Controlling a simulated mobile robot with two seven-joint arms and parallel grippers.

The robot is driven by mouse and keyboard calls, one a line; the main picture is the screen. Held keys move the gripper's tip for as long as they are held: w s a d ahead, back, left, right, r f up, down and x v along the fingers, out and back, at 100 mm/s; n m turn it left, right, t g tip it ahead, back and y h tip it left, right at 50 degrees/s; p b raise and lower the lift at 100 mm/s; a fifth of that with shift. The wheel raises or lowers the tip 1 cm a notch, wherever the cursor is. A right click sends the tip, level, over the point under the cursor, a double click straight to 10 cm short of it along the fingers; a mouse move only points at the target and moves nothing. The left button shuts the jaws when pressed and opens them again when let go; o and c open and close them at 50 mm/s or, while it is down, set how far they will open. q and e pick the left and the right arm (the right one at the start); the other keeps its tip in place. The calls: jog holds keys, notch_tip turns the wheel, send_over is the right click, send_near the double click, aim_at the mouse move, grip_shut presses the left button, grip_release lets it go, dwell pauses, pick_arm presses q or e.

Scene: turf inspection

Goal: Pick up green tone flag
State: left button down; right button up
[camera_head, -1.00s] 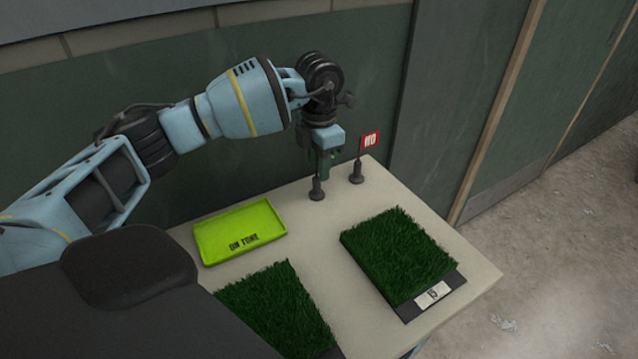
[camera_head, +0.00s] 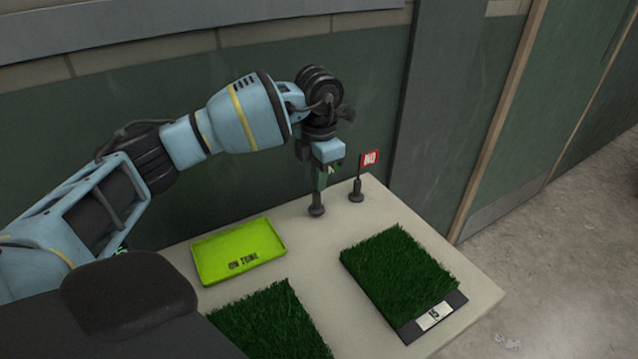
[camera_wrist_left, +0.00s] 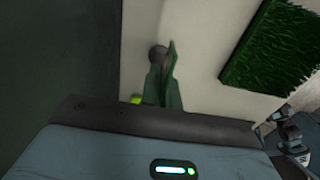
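The green flag (camera_head: 333,168) shows only in part, behind and beside my left gripper's fingers. Its round dark base (camera_head: 316,206) stands on the table at the back. My left gripper (camera_head: 321,180) points down right at the flag's pole, above the base. In the left wrist view the gripper's fingers (camera_wrist_left: 164,88) are close together, with the dark base (camera_wrist_left: 157,52) just beyond them. Whether they are closed on the pole is hidden.
A red flag (camera_head: 369,158) on a dark base stands close to the right. A lime tray (camera_head: 200,262) lies front left on the pale table (camera_head: 330,262). Two turf samples (camera_head: 398,268) (camera_head: 268,322) lie nearer. A green wall (camera_head: 150,80) rises close behind.

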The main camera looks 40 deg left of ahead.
pick_arm(q)
notch_tip(320, 180, up, 3)
jog(key=shift+f, duration=0.15)
jog(key=s+d+r, duration=0.1)
jog(key=s+d, duration=0.8)
jog(key=s, duration=0.4)
jog(key=shift+b, duration=0.3)
pick_arm(e)
jog(key=shift+s+f, duration=0.1)
jog(key=shift+f, duration=0.2)
pick_arm(q)
jog(key=shift+s+d, duration=0.1)
